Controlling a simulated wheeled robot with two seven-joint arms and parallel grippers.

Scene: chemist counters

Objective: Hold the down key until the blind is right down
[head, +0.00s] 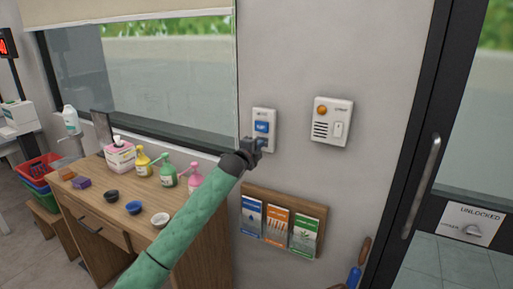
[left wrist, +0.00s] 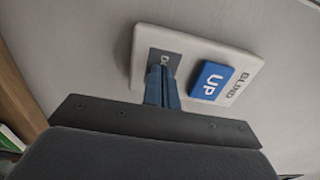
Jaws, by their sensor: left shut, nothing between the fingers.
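The blind switch plate (head: 264,117) is on the grey wall, right of the window. Its blue UP key (head: 262,127) shows above my gripper; it also shows in the left wrist view (left wrist: 211,80). The grey down key (left wrist: 164,60) is mostly hidden by my fingers. My left gripper (head: 257,146) is shut and empty, its tips at the down key. I cannot tell how far the key is pressed. The cream blind (head: 120,9) covers only the top strip of the window (head: 140,70), with its lower edge high up. My right gripper is out of view.
A second wall panel (head: 332,121) with an orange button is to the right. A leaflet rack (head: 283,224) hangs below the switch. A wooden table (head: 105,195) with bottles, bowls and a tissue box (head: 120,155) stands at left. A glass door (head: 450,150) is at right.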

